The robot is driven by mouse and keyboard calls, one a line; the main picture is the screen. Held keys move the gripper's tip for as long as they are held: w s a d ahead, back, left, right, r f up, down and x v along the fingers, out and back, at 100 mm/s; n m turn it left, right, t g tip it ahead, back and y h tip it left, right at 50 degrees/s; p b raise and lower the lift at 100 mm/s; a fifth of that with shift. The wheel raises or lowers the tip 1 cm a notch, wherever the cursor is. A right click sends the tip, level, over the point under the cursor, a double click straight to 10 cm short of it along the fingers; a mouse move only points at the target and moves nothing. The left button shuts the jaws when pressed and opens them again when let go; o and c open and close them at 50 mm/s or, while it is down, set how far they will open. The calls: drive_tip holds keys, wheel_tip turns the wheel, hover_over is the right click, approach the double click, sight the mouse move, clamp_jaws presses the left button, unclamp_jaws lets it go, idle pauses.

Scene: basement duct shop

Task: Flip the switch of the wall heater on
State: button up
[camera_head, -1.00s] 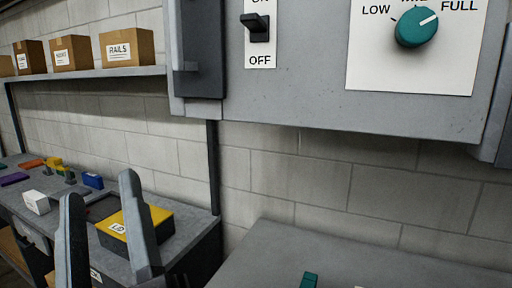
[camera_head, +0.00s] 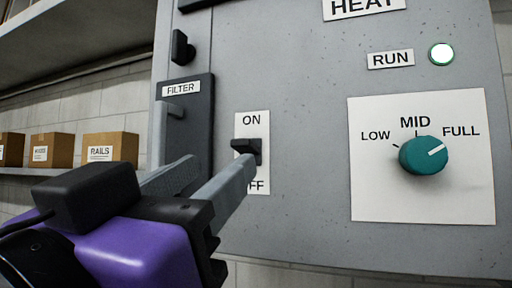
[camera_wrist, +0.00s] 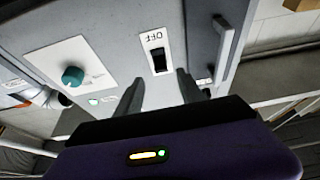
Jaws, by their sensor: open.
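The heater's black switch (camera_head: 250,150) sits on a white plate between the ON and OFF labels, on the grey wall heater (camera_head: 300,130). Its lever juts out; I cannot tell surely whether it is up or down. My gripper (camera_head: 222,168) is open and empty, its grey fingers pointing at the plate from the lower left. One fingertip is just below the lever and covers part of the OFF label; contact cannot be told. In the wrist view, the switch (camera_wrist: 159,62) appears inverted, just beyond and between the fingertips. The round RUN lamp (camera_head: 441,54) glows whitish green.
A teal knob (camera_head: 424,155) on a white panel is right of the switch, pointing toward FULL. A dark FILTER door (camera_head: 190,130) with a handle is close on the left. Cardboard boxes (camera_head: 110,147) stand on a shelf at far left.

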sight(239, 147)
drive_tip(key=p+x, duration=0.2)
drive_tip(key=x, duration=0.4)
drive_tip(key=shift+r, duration=0.2)
drive_tip(key=shift+w+d+r, duration=0.1)
drive_tip(key=shift+w+d, duration=0.05)
drive_tip(key=shift+w, duration=0.35)
drive_tip(key=shift+r+p, duration=0.1)
drive_tip(key=shift+p, duration=0.2)
clamp_jaws()
